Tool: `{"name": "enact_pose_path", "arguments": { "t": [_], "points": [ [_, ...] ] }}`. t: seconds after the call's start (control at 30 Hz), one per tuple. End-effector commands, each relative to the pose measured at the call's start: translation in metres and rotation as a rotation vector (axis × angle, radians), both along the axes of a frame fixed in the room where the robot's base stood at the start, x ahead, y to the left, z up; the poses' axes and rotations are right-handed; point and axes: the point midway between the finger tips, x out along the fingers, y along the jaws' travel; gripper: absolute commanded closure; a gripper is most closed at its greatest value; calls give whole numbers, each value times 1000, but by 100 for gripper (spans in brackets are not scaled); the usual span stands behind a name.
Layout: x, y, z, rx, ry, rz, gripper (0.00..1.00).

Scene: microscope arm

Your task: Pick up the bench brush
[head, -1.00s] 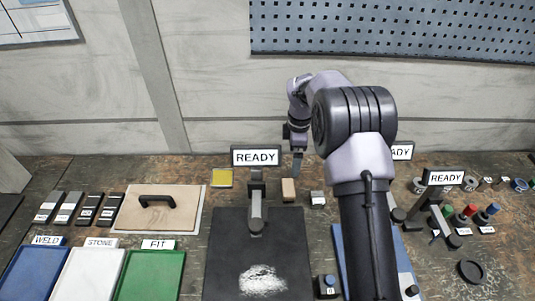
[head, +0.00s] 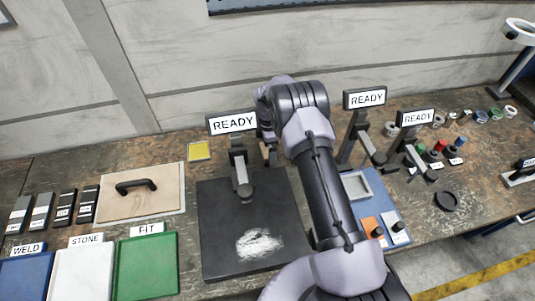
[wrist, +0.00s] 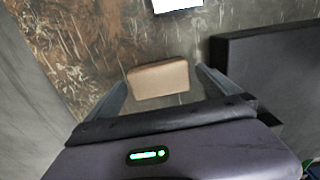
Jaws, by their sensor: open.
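A tan block, apparently the bench brush, lies on the worn brown bench; it shows in the wrist view (wrist: 158,78) between my two fingers. No bristles are visible on it. My gripper (wrist: 161,80) is open, with one finger to each side of the block and a gap at both sides. Whether the fingertips are down at its height I cannot tell. In the head view my arm hides most of the block and the gripper, behind the black mat (head: 220,215).
White powder (head: 259,243) lies on the mat. A dark stand with a READY sign (head: 233,123) is close left of my gripper. A dark box-like shape (wrist: 270,60) is right in the wrist view. A yellow pad (head: 199,150) and handled board (head: 125,200) are further left.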

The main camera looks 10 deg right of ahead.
Motion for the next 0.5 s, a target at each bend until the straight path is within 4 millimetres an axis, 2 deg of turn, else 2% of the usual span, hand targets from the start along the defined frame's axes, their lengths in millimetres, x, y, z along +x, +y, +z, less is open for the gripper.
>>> {"name": "enact_pose_path", "arguments": {
  "t": [0.07, 0.27, 0.5],
  "points": [
    [0, 1, -14, 1, 1, 0, 0],
    [0, 1, -14, 1, -1, 0, 2],
    [0, 1, -14, 0, -1, 1, 49]
  ]
}}
